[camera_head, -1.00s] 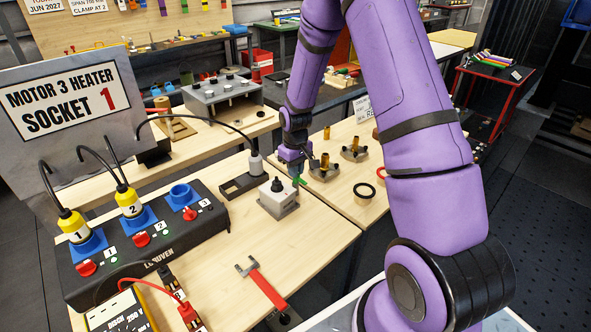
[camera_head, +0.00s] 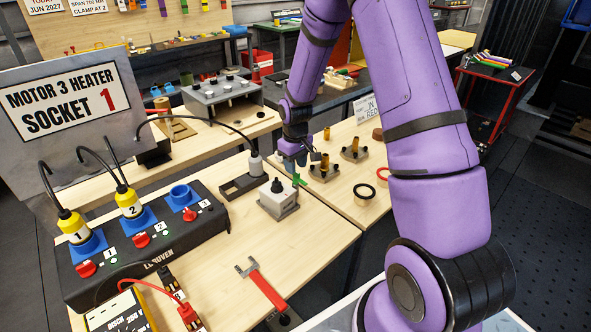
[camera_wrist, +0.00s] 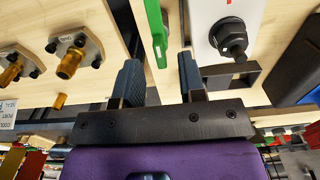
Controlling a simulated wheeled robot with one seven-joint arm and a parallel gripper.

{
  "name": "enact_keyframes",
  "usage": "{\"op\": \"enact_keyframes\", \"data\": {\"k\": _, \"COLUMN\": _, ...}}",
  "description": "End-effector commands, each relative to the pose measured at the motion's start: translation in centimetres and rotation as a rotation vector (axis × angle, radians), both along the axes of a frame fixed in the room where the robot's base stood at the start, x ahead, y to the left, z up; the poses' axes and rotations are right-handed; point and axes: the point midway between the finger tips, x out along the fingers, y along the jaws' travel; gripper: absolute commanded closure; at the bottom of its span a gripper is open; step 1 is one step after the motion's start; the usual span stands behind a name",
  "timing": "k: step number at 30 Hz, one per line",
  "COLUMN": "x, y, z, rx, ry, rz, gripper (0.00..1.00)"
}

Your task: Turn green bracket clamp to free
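The green bracket clamp (camera_head: 298,180) shows as a small green piece at the seam between the two wooden tables, just right of a grey box. In the wrist view it is a long green bar (camera_wrist: 155,30) running in from the top edge. My gripper (camera_wrist: 160,62) is open and empty, with one dark ribbed finger on each side of the line of the bar. The bar's near end lies about level with the fingertips, with gaps to both fingers. In the head view my gripper (camera_head: 291,157) hangs just above and behind the clamp. What the clamp holds is not clear.
The grey box with a black knob (camera_head: 278,200) stands close left of the clamp; the knob (camera_wrist: 232,40) is near one finger. Brass-posted brackets (camera_head: 323,168) stand to the right. A red-handled tool (camera_head: 263,283) lies in front. A socket unit (camera_head: 150,255) is at left.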

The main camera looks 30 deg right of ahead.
Motion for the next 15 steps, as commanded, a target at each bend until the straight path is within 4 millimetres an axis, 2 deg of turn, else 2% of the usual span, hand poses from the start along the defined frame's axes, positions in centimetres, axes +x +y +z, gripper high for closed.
{"op": "enact_keyframes", "data": {"k": 3, "x": 0.1, "y": 0.0, "z": 2.4, "rx": -0.001, "ry": -0.004, "rz": 0.0, "gripper": 0.63}}
{"op": "enact_keyframes", "data": {"k": 9, "x": 0.1, "y": 0.0, "z": 6.0, "rx": 0.0, "ry": -0.004, "rz": 0.0, "gripper": 0.63}}
{"op": "enact_keyframes", "data": {"k": 15, "x": 0.0, "y": 0.0, "z": 8.0, "rx": -0.001, "ry": -0.002, "rz": 0.001, "gripper": 0.63}}
